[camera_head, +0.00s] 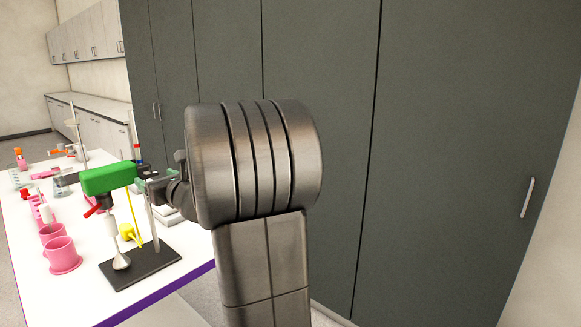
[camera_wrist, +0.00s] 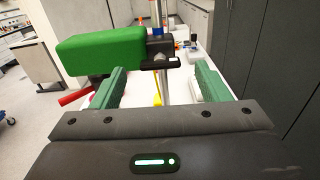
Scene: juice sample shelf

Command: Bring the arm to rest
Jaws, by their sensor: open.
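My gripper (camera_wrist: 160,84) is open in the wrist view, with its two green fingers wide apart. A lab stand's pole shows between the fingers, and I cannot tell how far beyond them it is. A green block (camera_wrist: 100,52) is ahead of the left finger, with a dark clamp beside it. The green block (camera_head: 108,178) there is at the stand, left of my arm.
The white table (camera_head: 40,290) holds pink cups (camera_head: 62,256), glassware and a black stand base (camera_head: 140,265). Dark tall cabinets (camera_head: 450,150) stand behind and right of my arm. Grey floor shows left of the table.

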